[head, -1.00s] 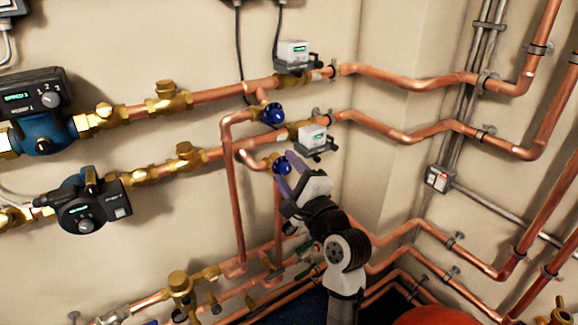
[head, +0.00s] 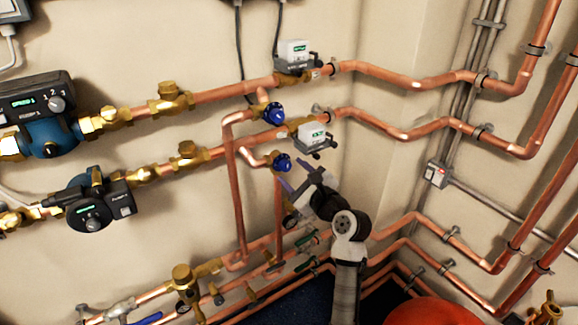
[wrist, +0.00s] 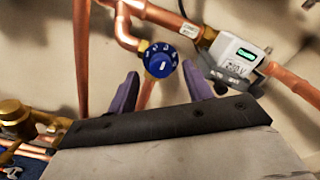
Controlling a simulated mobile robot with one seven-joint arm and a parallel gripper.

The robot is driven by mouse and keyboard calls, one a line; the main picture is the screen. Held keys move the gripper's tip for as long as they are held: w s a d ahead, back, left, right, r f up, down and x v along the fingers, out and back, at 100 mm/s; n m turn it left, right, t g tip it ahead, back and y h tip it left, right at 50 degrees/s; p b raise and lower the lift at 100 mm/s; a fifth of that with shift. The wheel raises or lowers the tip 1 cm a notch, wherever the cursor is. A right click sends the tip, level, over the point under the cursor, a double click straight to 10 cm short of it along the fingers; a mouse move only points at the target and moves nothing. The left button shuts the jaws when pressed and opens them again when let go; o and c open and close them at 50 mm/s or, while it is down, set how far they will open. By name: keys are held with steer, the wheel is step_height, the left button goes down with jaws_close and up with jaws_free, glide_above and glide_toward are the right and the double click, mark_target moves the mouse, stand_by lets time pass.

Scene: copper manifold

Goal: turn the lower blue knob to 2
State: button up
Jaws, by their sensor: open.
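The lower blue knob (head: 281,162) sits on the end of a short copper branch, below and right of the upper blue knob (head: 273,113). In the wrist view the lower blue knob (wrist: 160,60) faces me, with white marks around its face and a white pointer; the numbers are too small to read. My gripper (head: 301,174) is open and empty, just below and right of this knob in the head view. In the wrist view its two purple fingers (wrist: 158,88) stand apart, and the knob shows between and beyond their tips, with no visible contact.
A white actuator box (wrist: 238,58) on the copper pipe stands close to the right finger. A vertical copper pipe (head: 236,200) runs at left. Pipes with green-handled valves (head: 305,242) lie below my gripper. Two pumps (head: 45,118) are further left.

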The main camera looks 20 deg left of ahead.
mark_target(285, 165)
steer(key=shift+x, duration=1.4)
steer(key=shift+c, duration=0.4)
steer(key=c, duration=0.9)
steer(key=n, duration=0.3)
steer(key=shift+f, duration=0.1)
steer(key=n+b, duration=0.1)
steer(key=n, duration=0.3)
steer(key=shift+b, duration=0.4)
steer(key=shift+n, duration=0.5)
